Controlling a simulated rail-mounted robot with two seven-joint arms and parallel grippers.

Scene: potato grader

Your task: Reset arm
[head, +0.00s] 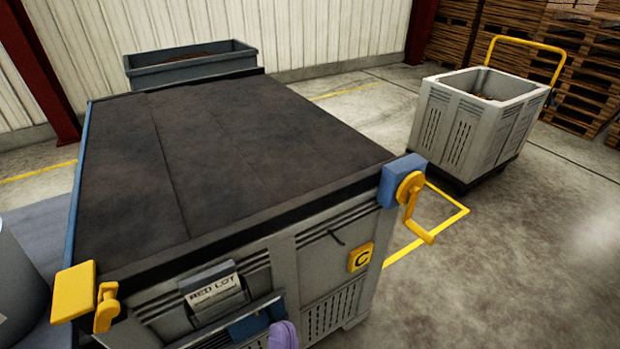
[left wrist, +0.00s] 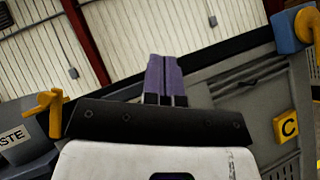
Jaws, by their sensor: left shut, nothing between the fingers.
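My left gripper (head: 283,335) shows at the bottom edge of the head view as a purple finger tip, in front of the grey crate-like box with the dark top. In the left wrist view its two purple fingers (left wrist: 165,78) are pressed together with nothing between them. They point toward the front side of the box. My right gripper is in neither view.
A grey bin cart (head: 470,125) stands right on open concrete floor.

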